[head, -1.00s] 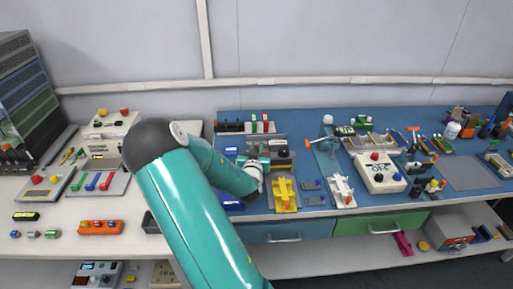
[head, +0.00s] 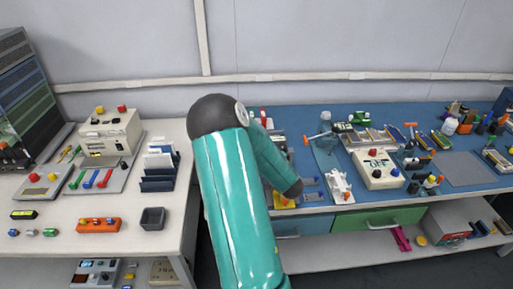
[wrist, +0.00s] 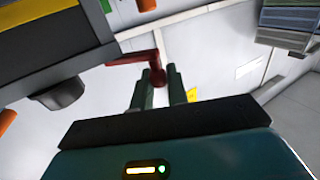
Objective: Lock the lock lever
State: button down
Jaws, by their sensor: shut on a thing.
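In the wrist view, a dark red lever (wrist: 135,58) runs sideways and bends down at its right end. The two dark green fingers of my gripper (wrist: 158,80) are shut on that red end. The lever's other end runs behind a grey and black device (wrist: 55,50) with a yellow edge. In the head view, my teal arm covers my gripper and the lever, so neither can be made out there. I cannot tell from these views whether the lever is locked.
A dark round knob (wrist: 62,92) and an orange part (wrist: 7,120) are close by in the wrist view. The blue bench (head: 470,172) holds a white box (head: 378,172) and several tools. A pale table (head: 75,240) with a small dark bin (head: 152,218) is on the left.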

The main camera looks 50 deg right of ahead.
jog(key=shift+s+y, duration=0.1)
jog(key=shift+y, duration=0.2)
jog(key=c, duration=1.4)
grip_release()
jog(key=shift+c, duration=0.2)
jog(key=shift+r, duration=0.6)
notch_tip(320, 180, up, 2)
jog(key=shift+a+r, duration=0.1)
jog(key=shift+r, duration=0.15)
jog(key=s+a+r, duration=0.9)
jog(key=a, duration=0.1)
jog(key=shift+a+r, duration=0.15)
jog(key=shift+a, duration=0.1)
jog(key=shift+o, duration=0.3)
